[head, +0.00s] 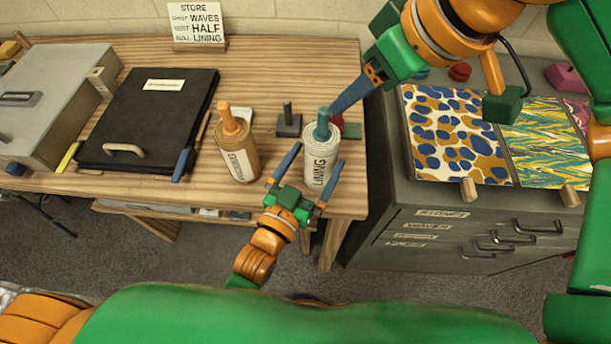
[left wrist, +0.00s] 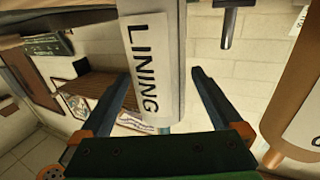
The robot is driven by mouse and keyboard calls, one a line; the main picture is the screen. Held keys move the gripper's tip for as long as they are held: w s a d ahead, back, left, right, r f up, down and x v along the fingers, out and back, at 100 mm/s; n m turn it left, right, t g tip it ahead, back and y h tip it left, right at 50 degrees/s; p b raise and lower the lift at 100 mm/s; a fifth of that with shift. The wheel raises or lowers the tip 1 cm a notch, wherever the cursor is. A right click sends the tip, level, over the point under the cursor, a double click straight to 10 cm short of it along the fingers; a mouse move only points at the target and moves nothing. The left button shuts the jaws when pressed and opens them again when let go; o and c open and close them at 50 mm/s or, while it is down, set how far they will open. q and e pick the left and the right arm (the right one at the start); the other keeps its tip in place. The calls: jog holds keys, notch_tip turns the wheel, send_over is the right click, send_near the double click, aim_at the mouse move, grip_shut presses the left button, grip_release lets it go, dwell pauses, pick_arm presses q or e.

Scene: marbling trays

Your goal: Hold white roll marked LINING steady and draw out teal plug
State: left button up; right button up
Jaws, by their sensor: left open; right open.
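The white roll marked LINING (head: 321,158) stands upright near the table's front right edge. The teal plug (head: 323,120) sticks up from its top. My left gripper (head: 320,154) is open at the front of the roll, with one finger on each side. In the left wrist view, the roll (left wrist: 153,60) lies between the spread fingers of my left gripper (left wrist: 161,74), and gaps show on both sides. My right gripper (head: 335,110) comes down from the upper right, its fingertips close beside the plug. Whether they touch the plug cannot be told.
A tan labelled roll with an orange plug (head: 238,150) stands to the left. A dark block with a post (head: 289,124) sits behind. A black portfolio (head: 145,120) lies further left. A grey drawer cabinet (head: 400,215) with patterned sheets (head: 455,135) stands right.

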pick_arm(q)
jog(key=x, duration=0.2)
jog(key=shift+w+d, duration=0.15)
jog(key=shift+w, duration=0.05)
jog(key=shift+s, duration=0.1)
jog(key=c, duration=1.4)
jog(key=shift+f, duration=0.1)
